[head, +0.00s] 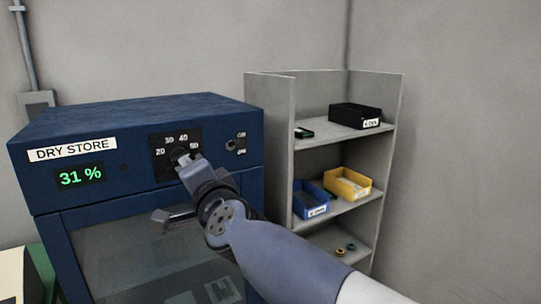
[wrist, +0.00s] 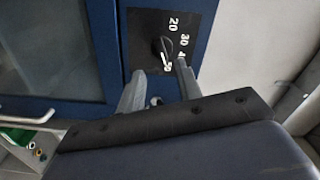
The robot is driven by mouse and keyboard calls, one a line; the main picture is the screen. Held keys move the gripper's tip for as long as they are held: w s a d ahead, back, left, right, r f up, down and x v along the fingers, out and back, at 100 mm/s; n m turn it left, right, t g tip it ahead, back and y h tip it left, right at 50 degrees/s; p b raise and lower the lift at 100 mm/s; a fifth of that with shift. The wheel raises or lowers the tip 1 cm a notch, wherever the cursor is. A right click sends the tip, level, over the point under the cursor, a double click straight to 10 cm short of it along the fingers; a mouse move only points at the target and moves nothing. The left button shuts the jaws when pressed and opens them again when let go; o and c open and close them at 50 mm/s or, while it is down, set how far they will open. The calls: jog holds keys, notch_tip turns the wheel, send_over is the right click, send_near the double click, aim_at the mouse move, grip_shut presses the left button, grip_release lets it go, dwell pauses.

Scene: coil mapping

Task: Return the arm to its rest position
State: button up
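My gripper (head: 184,160) is at the end of my arm, in front of the dial panel on the blue dry store cabinet (head: 105,200). In the wrist view my gripper (wrist: 160,72) has its two fingers spread apart with nothing held between them. The black dial knob (wrist: 162,48) shows just beyond the fingertips, on a black panel marked 20, 30, 40 and 50. Its white pointer appears to point towards the 50 mark. In the head view my gripper partly hides the knob.
The cabinet display (head: 80,176) reads 31 %. A door handle (head: 161,221) sticks out below my gripper. To the right, a grey shelf unit (head: 268,140) holds a black bin (head: 345,116), a blue bin (head: 311,200) and a yellow bin (head: 347,184).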

jog(key=w+a+n+p, duration=0.2)
jog(key=w+n, duration=0.3)
jog(key=n, duration=0.7)
jog(key=shift+w+a, duration=0.35)
jog(key=shift+a, duration=0.35)
jog(key=shift+r, duration=0.1)
